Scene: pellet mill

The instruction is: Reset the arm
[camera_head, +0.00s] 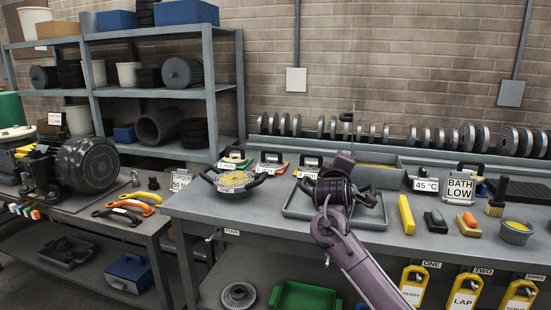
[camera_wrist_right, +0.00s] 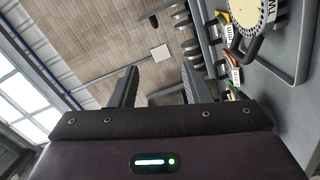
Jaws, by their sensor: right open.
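My right arm comes in from the bottom right in the head view. Its gripper (camera_head: 345,190) is above the grey tray (camera_head: 297,208) on the bench and hides part of it. In the right wrist view the two dark fingers of the gripper (camera_wrist_right: 158,88) stand wide apart with nothing between them. Brick wall and bench edge show beyond them. A round pale-faced plate with black handles (camera_wrist_right: 245,14) is at the top right there, clear of the fingers. My left gripper is in neither view.
A round two-handled die (camera_head: 232,182) stands on the bench left of my gripper. To the right are a yellow bar (camera_head: 406,214), a brush (camera_head: 496,197) and a grey bowl (camera_head: 515,232). A rack of rings (camera_head: 400,135) lines the back. A motor (camera_head: 88,165) stands on the left bench.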

